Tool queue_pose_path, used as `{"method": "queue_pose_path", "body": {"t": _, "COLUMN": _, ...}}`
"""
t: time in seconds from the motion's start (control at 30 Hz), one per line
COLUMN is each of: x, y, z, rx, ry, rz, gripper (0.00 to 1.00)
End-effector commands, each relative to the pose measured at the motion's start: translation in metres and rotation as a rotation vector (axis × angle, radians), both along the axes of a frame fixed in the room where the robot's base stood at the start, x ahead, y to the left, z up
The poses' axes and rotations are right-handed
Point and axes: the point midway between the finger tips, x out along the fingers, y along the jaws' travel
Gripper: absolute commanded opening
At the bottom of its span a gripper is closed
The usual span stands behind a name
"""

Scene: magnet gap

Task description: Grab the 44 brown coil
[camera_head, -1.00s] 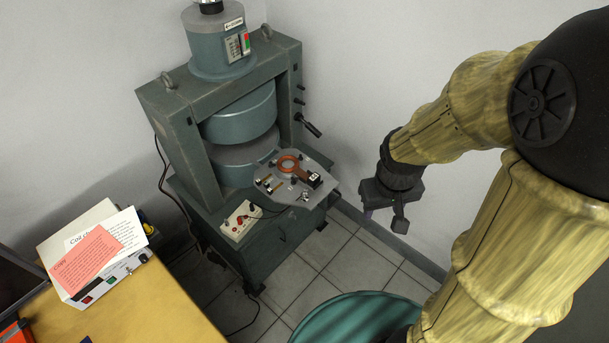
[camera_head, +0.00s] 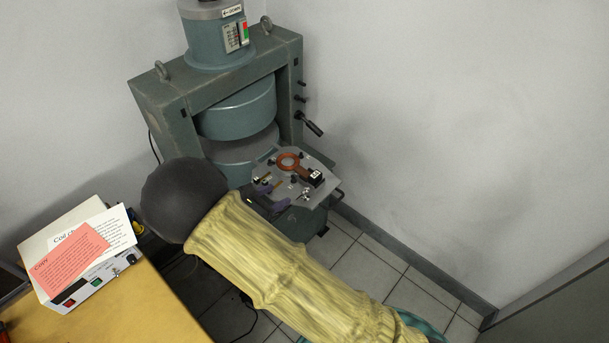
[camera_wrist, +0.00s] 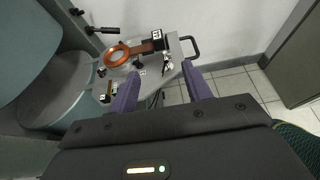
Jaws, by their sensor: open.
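The brown coil (camera_head: 304,173) is a flat copper-coloured ring with a short handle and a black block at its right end. It lies on the grey plate (camera_head: 322,162) at the front of the magnet. It also shows in the wrist view (camera_wrist: 143,48), where the block carries a white label too small to read surely. My gripper (camera_head: 268,194) is open and empty at the plate's near left edge. Its purple fingers (camera_wrist: 160,82) point towards the plate, apart from the coil. The coil lies beyond the fingertips, slightly left. My arm hides part of the magnet's lower front.
Small gold-coloured pieces (camera_wrist: 108,86) and dark knobs sit on the plate near the coil. The green magnet frame (camera_head: 165,100) and its round poles (camera_head: 238,112) stand behind. A handle (camera_wrist: 190,46) sticks out at the plate's right. A wooden desk (camera_head: 150,305) stands at left.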

Motion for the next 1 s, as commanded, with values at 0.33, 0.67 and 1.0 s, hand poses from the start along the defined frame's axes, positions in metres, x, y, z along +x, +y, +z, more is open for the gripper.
{"method": "queue_pose_path", "body": {"t": 0.33, "x": 0.001, "y": 0.002, "z": 0.000, "rx": -0.009, "ry": -0.004, "rz": 0.012, "gripper": 0.49}}
{"method": "queue_pose_path", "body": {"t": 0.67, "x": 0.033, "y": -0.024, "z": -0.016, "rx": -0.010, "ry": -0.003, "rz": 0.007, "gripper": 0.49}}
{"method": "queue_pose_path", "body": {"t": 1.0, "x": 0.076, "y": -0.058, "z": -0.039, "rx": -0.009, "ry": -0.003, "rz": 0.006, "gripper": 0.49}}
